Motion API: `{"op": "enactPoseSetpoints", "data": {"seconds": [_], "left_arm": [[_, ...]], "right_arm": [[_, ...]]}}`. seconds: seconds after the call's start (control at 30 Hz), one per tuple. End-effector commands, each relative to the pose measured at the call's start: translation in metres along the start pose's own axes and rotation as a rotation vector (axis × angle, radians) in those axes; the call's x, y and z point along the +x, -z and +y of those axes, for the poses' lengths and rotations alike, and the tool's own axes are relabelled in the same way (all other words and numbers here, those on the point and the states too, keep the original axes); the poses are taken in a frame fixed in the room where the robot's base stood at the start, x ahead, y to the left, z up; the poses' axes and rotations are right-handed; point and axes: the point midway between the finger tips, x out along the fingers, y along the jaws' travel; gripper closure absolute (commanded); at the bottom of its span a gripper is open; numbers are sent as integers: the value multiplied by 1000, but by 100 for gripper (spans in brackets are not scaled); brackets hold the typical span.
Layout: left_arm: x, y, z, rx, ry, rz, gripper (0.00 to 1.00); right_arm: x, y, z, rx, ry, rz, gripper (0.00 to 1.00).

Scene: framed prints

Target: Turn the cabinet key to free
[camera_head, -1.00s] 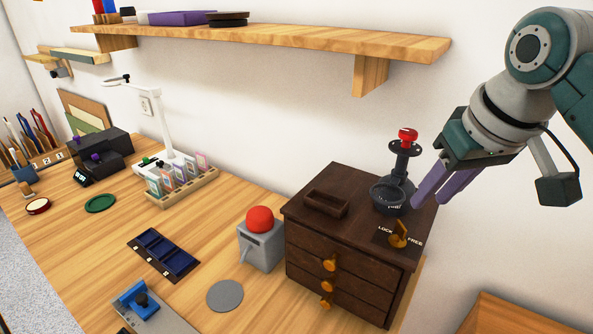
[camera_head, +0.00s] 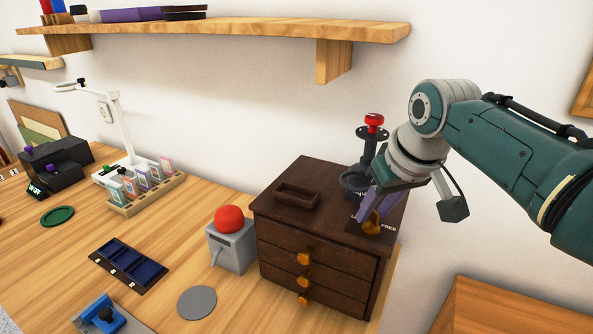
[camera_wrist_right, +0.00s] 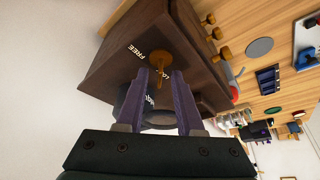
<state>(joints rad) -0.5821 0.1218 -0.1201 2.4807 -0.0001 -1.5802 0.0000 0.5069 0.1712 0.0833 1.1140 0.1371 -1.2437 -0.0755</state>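The amber cabinet key (camera_head: 372,229) stands on the top of the dark wood cabinet (camera_head: 318,174), near its front right corner. The key also shows in the right wrist view (camera_wrist_right: 158,58), just beyond my fingertips. My right gripper (camera_head: 371,213) has purple fingers pointing down at the key. In the right wrist view the fingers (camera_wrist_right: 161,75) are apart, with a gap between them and nothing clearly held. Whether a finger touches the key cannot be told. My left gripper is out of view.
A dark bowl (camera_head: 353,186) and a stand with a red knob (camera_head: 374,123) are close behind my right gripper. A small open tray (camera_head: 297,196) lies on the cabinet top. A grey box with a red button (camera_head: 229,218) stands left of the cabinet. A shelf (camera_head: 230,32) hangs above.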

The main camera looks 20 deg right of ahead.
Motion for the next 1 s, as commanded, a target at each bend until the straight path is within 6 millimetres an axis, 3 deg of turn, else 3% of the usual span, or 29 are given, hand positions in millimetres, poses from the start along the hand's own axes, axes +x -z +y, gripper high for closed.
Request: {"op": "enactPoseSetpoints", "data": {"seconds": [0.17, 0.47, 1.0], "left_arm": [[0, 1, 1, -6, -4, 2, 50], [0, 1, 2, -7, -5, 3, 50], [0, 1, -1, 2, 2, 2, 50]], "right_arm": [[0, 0, 0, 0, 0, 0, 66], [0, 0, 0, 0, 0, -1, 100], [0, 0, 0, 2, 0, -1, 100]]}}
